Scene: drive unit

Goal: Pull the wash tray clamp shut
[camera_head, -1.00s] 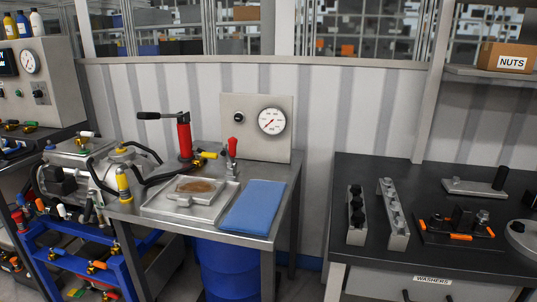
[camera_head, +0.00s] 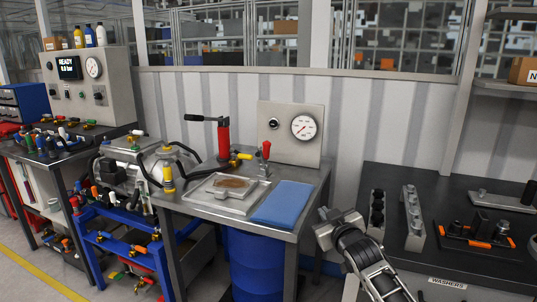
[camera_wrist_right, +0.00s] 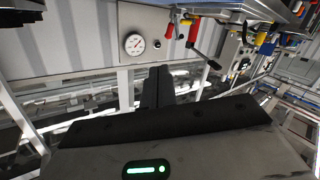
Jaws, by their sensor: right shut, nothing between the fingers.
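The wash tray (camera_head: 197,200) is a shallow metal tray on the steel bench, with a brown patch in its middle. The clamp with a red handle (camera_head: 265,150) stands at its back right corner, its handle upright. The red handle also shows near the top of the right wrist view (camera_wrist_right: 170,28). My right gripper (camera_head: 325,216) is in front of the bench's right edge, to the right of the blue cloth and apart from the clamp. Its fingers (camera_wrist_right: 158,86) are together and empty in the right wrist view. My left gripper is not in view.
A blue cloth (camera_head: 283,204) lies right of the tray. A red hand pump (camera_head: 223,140) with a black lever stands behind the tray. A gauge panel (camera_head: 290,147) stands at the back. A dark bench (camera_head: 390,257) with metal parts is at the right.

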